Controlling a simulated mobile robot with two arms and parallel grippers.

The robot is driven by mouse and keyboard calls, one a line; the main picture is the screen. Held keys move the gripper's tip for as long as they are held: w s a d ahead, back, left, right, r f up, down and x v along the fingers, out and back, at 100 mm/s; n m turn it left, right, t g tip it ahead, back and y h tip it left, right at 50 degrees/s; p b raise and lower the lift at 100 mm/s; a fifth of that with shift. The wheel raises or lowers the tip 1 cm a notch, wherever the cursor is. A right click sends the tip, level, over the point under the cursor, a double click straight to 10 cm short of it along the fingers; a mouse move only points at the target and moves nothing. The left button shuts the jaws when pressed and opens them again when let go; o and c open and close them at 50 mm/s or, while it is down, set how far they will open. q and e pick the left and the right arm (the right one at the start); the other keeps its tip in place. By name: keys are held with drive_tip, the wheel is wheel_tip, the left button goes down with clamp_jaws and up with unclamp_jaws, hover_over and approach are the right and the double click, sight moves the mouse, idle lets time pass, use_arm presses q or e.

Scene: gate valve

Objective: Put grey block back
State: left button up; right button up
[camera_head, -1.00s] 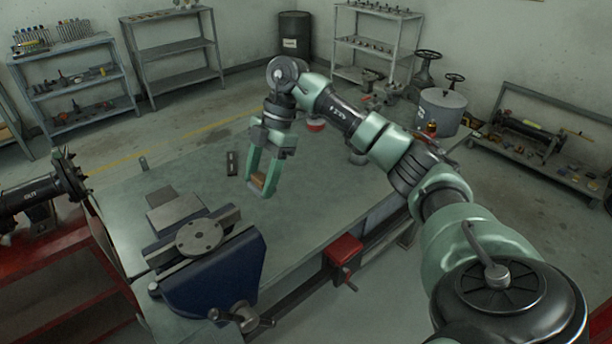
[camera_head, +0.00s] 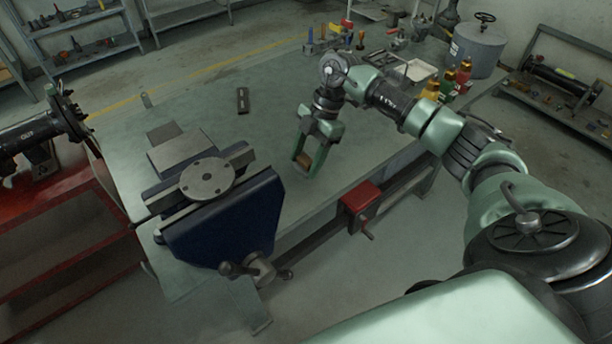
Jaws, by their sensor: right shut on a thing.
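My right gripper (camera_head: 309,160) points down above the workbench (camera_head: 360,95), right of the blue vise. It is shut on a small brownish block (camera_head: 304,159) between its fingertips; the fingers partly cover it. A dark grey block (camera_head: 243,100) with a small mark lies on the bench top, left of and behind the gripper, apart from it. I cannot tell from the picture which one the task calls the grey block. My left gripper is not in view.
The blue vise (camera_head: 225,222) with a round grey flange (camera_head: 208,179) on top stands at the bench's front left. A red box (camera_head: 359,197) with a crank is on the front edge. Bottles (camera_head: 463,75), a tray (camera_head: 415,70) and tools stand at the back right.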

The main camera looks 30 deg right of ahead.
sight(301, 191)
wheel_tip(301, 191, down, 3)
drive_tip(key=shift+r, duration=0.1)
wheel_tip(301, 191, down, 4)
drive_tip(key=shift+f+p, duration=0.1)
drive_tip(key=shift+p, duration=0.2)
drive_tip(key=shift+f, duration=0.1)
drive_tip(key=o, duration=1.5)
drive_tip(key=shift+c, duration=0.2)
